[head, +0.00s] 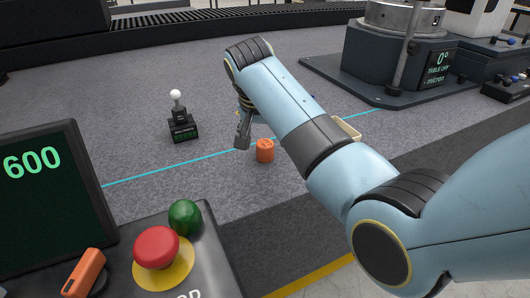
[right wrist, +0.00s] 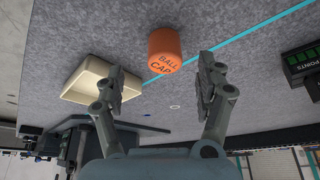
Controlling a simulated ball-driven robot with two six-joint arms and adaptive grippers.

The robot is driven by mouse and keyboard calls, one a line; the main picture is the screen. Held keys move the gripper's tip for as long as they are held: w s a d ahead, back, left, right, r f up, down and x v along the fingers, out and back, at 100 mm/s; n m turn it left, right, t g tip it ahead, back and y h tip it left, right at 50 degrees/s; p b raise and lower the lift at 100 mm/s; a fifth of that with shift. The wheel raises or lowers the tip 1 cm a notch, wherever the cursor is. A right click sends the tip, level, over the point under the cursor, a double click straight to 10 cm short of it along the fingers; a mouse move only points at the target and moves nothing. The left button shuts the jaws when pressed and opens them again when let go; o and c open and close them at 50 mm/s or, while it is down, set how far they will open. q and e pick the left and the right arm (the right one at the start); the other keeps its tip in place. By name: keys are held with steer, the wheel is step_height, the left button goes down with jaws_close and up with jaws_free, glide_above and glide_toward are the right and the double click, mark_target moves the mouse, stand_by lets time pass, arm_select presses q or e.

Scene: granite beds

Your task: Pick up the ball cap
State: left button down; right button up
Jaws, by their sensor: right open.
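The ball cap (head: 265,150) is a small orange cylinder standing on the grey granite bed beside the cyan line. In the right wrist view the ball cap (right wrist: 165,52) shows the words "BALL CAP" and lies ahead of the fingertips, roughly between them. My right gripper (head: 243,132) is beside the cap in the head view, just to its left, partly hidden by my arm. In the right wrist view my right gripper (right wrist: 161,72) has its fingers spread, with nothing between the fingertips. My left gripper is not in view.
A cream tray (right wrist: 88,82) lies left of the cap in the right wrist view. A white ball on a black stand (head: 183,125) stands behind left. A panel with a red button (head: 156,247) and green ball (head: 185,217) is in front. A round machine (head: 378,70) stands back right.

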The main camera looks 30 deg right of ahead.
mark_target(264, 144)
steer(key=b+x, duration=0.1)
steer(key=x, duration=0.2)
steer(key=w+b+x, duration=0.1)
steer(key=x, duration=0.2)
steer(key=shift+d, duration=0.1)
steer(key=c, duration=0.9)
steer(key=shift+r, duration=0.1)
steer(key=shift+c, duration=0.2)
step_height(264, 144, up, 4)
steer(key=shift+w+r+p, duration=0.1)
steer(key=shift+r+p, duration=0.1)
steer(key=shift+p, duration=0.55)
steer(key=s+d+r+p, duration=0.2)
steer(key=s+r, duration=0.4)
steer(key=s, duration=0.5)
steer(key=shift+s+r+p, duration=0.2)
steer(key=shift+r+p, duration=0.05)
steer(key=shift+p, duration=0.45)
